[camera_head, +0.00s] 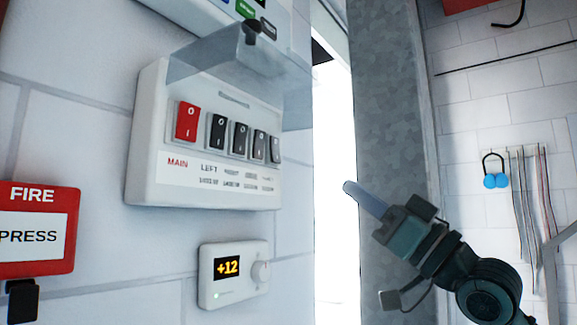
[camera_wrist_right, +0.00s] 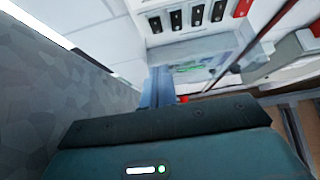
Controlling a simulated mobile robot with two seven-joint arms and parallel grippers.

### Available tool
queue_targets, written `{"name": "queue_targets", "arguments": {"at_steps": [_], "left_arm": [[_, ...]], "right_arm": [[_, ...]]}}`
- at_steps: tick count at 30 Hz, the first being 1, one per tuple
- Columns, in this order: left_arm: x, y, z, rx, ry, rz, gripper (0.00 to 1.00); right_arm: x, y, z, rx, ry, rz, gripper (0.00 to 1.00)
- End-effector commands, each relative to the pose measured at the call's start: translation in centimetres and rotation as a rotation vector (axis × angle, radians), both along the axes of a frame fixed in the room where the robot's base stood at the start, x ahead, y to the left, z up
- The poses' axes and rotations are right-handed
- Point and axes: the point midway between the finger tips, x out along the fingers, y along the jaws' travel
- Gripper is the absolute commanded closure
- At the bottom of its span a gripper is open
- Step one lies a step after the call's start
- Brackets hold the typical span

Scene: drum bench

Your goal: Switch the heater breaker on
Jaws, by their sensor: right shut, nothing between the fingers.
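The breaker panel (camera_head: 147,185) is a white box on the left wall in the head view. It has a red MAIN switch (camera_head: 187,121) and a row of several black rocker switches (camera_head: 240,139) to its right. The labels under the black ones are too blurred to tell which is the heater breaker. The clear cover (camera_head: 215,55) is tilted up above the switches. My right gripper (camera_head: 352,190) is shut and empty, right of the panel and apart from it, its bluish fingertips pointing up-left. In the right wrist view, its fingers (camera_wrist_right: 157,88) point toward the switch row (camera_wrist_right: 190,17). My left gripper is not in view.
A thermostat (camera_head: 205,290) reading +12 is below the panel. A red FIRE box (camera_head: 36,267) is at the lower left. A grey metal post (camera_head: 390,100) stands behind my right gripper. Cables (camera_head: 530,190) and blue ear defenders (camera_head: 495,181) hang on the far wall.

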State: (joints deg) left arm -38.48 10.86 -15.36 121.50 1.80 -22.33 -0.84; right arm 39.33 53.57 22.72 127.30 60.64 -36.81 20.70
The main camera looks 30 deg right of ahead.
Motion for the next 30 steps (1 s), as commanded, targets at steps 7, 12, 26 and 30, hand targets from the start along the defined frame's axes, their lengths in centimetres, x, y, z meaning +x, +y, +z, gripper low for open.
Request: {"name": "queue_targets", "arguments": {"at_steps": [7, 12, 26, 30], "left_arm": [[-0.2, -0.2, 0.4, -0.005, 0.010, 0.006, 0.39], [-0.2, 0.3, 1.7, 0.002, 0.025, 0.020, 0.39], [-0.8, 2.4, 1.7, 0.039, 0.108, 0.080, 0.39], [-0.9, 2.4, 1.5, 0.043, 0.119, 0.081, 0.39]], "right_arm": [[0.6, 0.2, 0.8, 0.002, 0.000, 0.001, 1.00], [2.6, 1.1, 2.9, 0.004, -0.001, 0.004, 1.00], [9.6, 4.0, 6.1, 0.002, 0.003, 0.002, 1.00], [10.7, 4.4, 5.8, 0.000, 0.001, 0.001, 1.00]]}}
